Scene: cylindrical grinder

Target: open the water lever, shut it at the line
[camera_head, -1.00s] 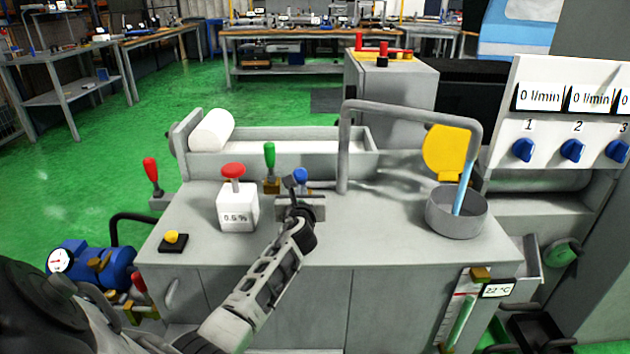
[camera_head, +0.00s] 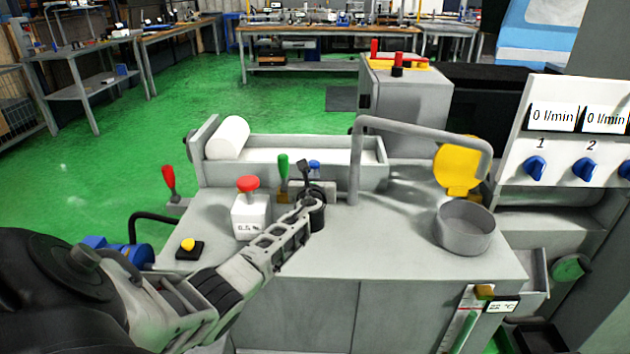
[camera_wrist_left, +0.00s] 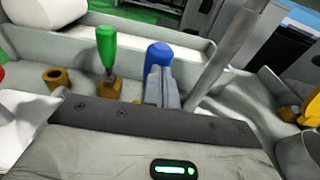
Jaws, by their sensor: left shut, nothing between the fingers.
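The blue-handled lever (camera_head: 315,167) stands behind my left gripper on the grey machine top, right of the green lever (camera_head: 283,165). In the left wrist view the blue handle (camera_wrist_left: 158,54) stands close behind my fingers, which partly hide it; I cannot tell whether they touch. My left gripper (camera_head: 304,168) is shut and empty. The bent pipe (camera_head: 410,127) arches over a round grey pot (camera_head: 466,228), and no water stream shows from it. The pot's inside looks grey; I can make out no line in it. My right gripper is not in view.
A white box with a red knob (camera_head: 250,215) stands left of my left gripper. A red lever (camera_head: 169,180) and a yellow button (camera_head: 188,245) are farther left. A panel with blue knobs (camera_head: 535,168) reading 0 l/min is at right. The machine top before the pot is clear.

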